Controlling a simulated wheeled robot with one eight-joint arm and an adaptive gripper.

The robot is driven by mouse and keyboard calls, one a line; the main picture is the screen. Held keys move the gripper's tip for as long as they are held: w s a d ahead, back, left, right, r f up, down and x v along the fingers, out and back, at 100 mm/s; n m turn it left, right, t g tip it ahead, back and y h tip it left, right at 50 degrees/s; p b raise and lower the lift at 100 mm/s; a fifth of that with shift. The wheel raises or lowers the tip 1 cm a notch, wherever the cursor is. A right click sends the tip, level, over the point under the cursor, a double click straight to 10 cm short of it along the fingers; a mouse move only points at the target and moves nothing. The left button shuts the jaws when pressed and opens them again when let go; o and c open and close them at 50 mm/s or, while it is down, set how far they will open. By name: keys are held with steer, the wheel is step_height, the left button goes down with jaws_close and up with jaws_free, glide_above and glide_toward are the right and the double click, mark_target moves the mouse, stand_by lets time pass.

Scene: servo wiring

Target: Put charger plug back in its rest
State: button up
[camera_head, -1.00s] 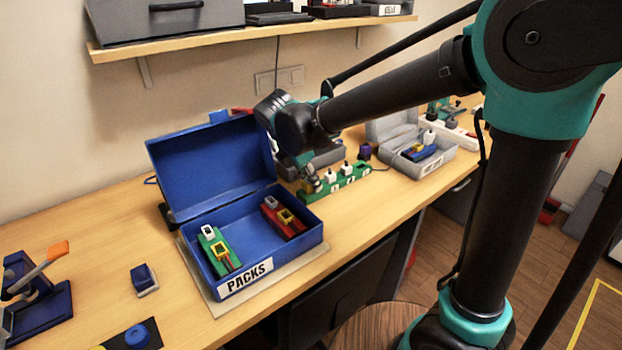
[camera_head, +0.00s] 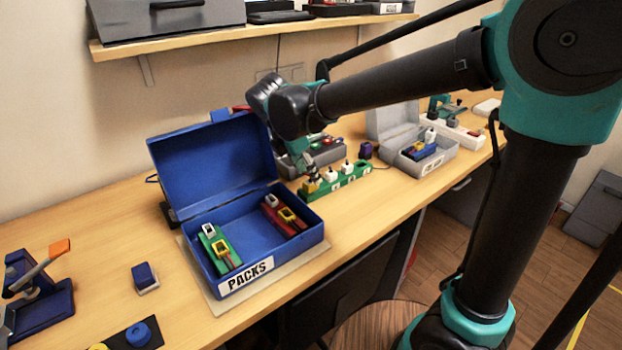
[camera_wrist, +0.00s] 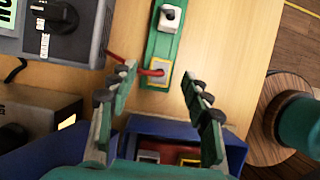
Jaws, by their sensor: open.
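A grey plug with a yellow rim (camera_wrist: 156,74), which looks like the charger plug, sits at the near end of the green strip (camera_wrist: 158,48) in the wrist view. A red cable runs from it to the left. In the head view its yellow part (camera_head: 310,187) shows at the left end of the green strip (camera_head: 335,185). My gripper (camera_wrist: 159,72) is open, its two fingers apart on either side of the plug with gaps. In the head view my gripper (camera_head: 309,176) is just above the plug. Whether the plug is fully seated I cannot tell.
A blue open box (camera_head: 232,285) labelled PACKS holds green and red packs close in front. A grey device (camera_head: 325,156) stands behind the strip, and a grey open case (camera_head: 440,168) stands to the right.

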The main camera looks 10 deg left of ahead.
steer(key=v, duration=0.8)
steer(key=shift+f, duration=0.1)
